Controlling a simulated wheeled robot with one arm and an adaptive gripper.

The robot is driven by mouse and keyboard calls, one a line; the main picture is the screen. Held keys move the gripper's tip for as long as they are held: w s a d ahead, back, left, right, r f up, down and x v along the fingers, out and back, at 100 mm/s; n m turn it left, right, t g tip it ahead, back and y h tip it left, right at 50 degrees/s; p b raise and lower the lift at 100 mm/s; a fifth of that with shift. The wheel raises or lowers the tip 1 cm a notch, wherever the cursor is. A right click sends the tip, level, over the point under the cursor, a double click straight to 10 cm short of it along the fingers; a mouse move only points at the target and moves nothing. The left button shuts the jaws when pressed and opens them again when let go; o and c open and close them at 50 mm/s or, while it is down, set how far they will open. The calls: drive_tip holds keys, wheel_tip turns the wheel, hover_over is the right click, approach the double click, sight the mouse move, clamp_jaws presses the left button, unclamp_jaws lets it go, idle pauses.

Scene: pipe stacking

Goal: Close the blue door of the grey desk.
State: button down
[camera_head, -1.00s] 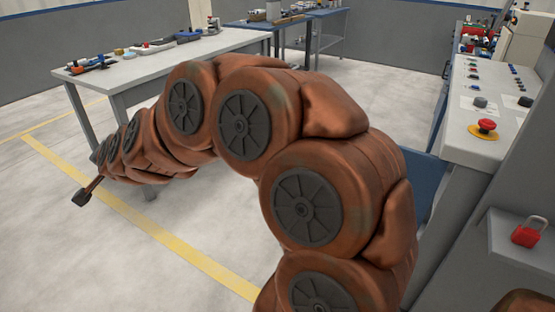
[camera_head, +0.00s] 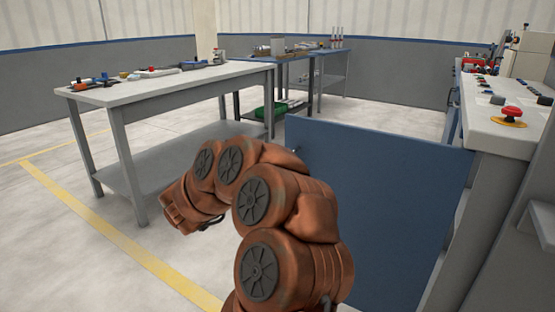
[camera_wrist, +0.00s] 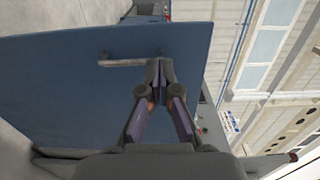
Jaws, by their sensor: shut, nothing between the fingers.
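The blue door (camera_head: 390,205) stands open, swung out from the grey desk (camera_head: 488,145) at the right of the head view. It fills much of the wrist view (camera_wrist: 60,90), where its grey bar handle (camera_wrist: 125,63) lies near one edge. My gripper (camera_wrist: 159,68) is shut and empty, its fingertips over the door face close beside the handle's end. I cannot tell whether they touch it. In the head view my gripper cannot be made out; my arm is folded in front of the door's left part.
A grey workbench (camera_head: 160,92) with tools stands at the left, with open floor in front of it. A blue-framed table (camera_head: 290,55) is at the back. A red emergency button (camera_head: 511,112) sits on the desk top.

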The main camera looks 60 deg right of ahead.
sight(286, 145)
drive_tip(key=d+b, duration=0.4)
drive_tip(key=d, duration=0.8)
drive_tip(key=shift+w+d+f, duration=0.1)
drive_tip(key=shift+w+d, duration=0.05)
drive_tip(key=shift+d, duration=0.25)
drive_tip(key=shift+w+d, duration=0.1)
drive_tip(key=shift+d, duration=0.5)
drive_tip(key=shift+d, duration=0.1)
